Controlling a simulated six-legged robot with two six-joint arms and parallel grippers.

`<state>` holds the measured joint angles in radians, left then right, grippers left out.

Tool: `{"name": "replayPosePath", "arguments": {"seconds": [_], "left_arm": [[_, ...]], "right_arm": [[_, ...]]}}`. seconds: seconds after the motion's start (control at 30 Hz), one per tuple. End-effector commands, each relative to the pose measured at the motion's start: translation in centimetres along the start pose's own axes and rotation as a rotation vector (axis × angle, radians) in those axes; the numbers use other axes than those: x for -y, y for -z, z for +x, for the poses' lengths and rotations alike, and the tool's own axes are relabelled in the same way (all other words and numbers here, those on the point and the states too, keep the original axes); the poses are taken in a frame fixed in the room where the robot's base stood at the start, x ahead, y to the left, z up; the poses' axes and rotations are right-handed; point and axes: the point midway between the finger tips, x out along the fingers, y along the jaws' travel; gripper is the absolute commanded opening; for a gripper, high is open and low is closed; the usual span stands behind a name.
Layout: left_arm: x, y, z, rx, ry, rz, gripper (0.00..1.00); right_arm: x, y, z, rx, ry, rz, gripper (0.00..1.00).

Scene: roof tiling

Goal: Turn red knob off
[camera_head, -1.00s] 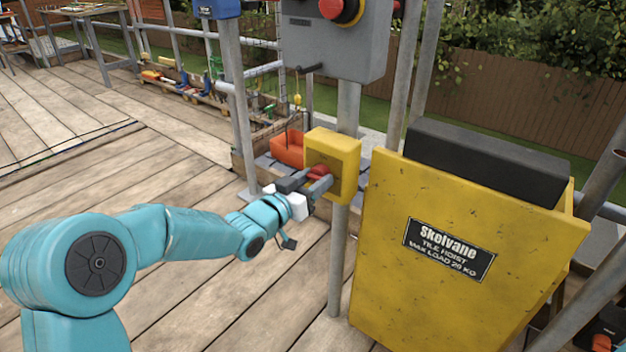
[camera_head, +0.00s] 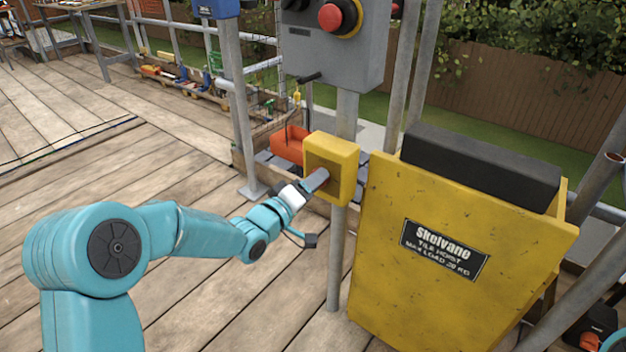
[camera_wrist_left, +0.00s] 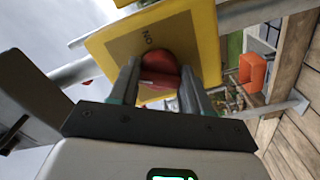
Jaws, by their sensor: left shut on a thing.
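The red knob (camera_wrist_left: 160,68) sits on the face of a yellow switch box (camera_head: 345,148), which is fixed to a grey post. In the left wrist view the yellow box (camera_wrist_left: 205,45) fills the upper middle, and the word "ON" shows on its dark plate. My left gripper (camera_wrist_left: 158,85) is shut on the red knob, with one finger on each side of it. In the head view my left gripper (camera_head: 318,180) reaches the box from the left and hides most of the knob. My right gripper is not in view.
A grey control box (camera_head: 335,50) with a red button (camera_head: 331,17) is above the yellow box. A yellow tile hoist (camera_head: 450,290) stands close on the right. An orange bin (camera_head: 288,146) is behind. The wooden deck on the left is clear.

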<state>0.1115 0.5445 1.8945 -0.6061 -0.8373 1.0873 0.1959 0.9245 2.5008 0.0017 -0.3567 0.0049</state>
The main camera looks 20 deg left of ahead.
Motion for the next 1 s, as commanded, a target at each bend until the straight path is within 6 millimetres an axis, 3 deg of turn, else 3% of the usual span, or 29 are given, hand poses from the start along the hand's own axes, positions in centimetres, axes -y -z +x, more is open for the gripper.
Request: {"name": "replayPosePath", "arguments": {"seconds": [0.5, 1.0], "left_arm": [[-0.1, 0.0, -0.1, 0.002, 0.003, -0.412, 0.17], [0.1, -0.1, -0.1, 0.002, 0.005, -0.548, 0.17]], "right_arm": [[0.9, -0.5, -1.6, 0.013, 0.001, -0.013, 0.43], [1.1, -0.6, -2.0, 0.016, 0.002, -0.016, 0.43]]}}
